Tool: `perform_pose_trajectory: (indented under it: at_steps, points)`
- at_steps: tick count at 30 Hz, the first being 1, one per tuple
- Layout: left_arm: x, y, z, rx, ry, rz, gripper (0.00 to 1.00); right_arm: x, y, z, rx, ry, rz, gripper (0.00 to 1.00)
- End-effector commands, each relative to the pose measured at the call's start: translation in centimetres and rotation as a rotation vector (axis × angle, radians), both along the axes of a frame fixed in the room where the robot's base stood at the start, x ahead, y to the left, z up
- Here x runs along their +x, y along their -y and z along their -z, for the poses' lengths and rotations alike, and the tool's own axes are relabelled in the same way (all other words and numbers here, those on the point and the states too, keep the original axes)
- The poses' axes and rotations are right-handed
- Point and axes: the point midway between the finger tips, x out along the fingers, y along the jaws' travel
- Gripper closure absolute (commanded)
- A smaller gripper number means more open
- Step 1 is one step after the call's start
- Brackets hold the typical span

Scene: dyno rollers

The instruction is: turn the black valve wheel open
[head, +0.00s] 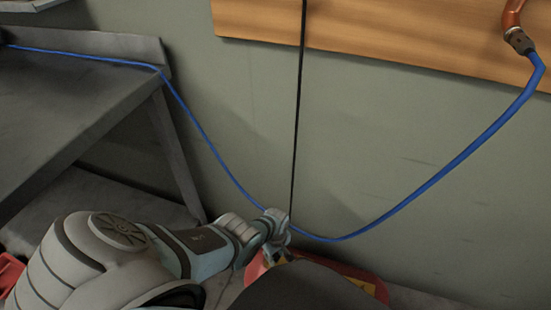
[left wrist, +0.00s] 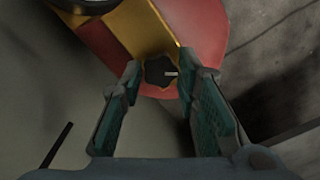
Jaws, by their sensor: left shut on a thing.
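The black valve wheel (left wrist: 158,72) is a small lobed knob with a light mark, seen in the left wrist view on a red and yellow body (left wrist: 205,50). My left gripper (left wrist: 159,80) has its fingertips on either side of the wheel and is shut on it. In the head view, my left gripper (head: 277,247) is low in the middle, over the red body (head: 368,278) near the wall. The wheel cannot be made out there. My right gripper is not in view.
A blue hose (head: 420,190) sags across the wall, passing close behind my left gripper, up to a copper-coloured fitting (head: 514,22) at the right. A thin black cable (head: 299,110) hangs down the wall. A grey metal table (head: 80,95) stands at the left.

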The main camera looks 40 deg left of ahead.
Motion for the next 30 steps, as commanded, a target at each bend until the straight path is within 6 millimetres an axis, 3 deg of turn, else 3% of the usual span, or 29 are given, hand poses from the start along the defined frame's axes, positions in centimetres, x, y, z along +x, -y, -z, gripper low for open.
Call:
perform_pose_trajectory:
  at_steps: [15,16,19,30]
  points:
    - [0.01,-0.16,-0.01,0.003,0.001,-0.019,0.99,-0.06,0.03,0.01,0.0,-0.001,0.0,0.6]
    - [0.01,-0.17,-0.01,0.003,0.001,-0.019,0.66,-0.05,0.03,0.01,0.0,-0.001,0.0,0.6]
    - [0.01,-0.13,-0.01,0.002,0.0,-0.019,0.51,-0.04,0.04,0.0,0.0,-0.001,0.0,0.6]
    - [0.04,-0.06,-0.11,0.001,0.0,-0.019,0.51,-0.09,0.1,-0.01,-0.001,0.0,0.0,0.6]
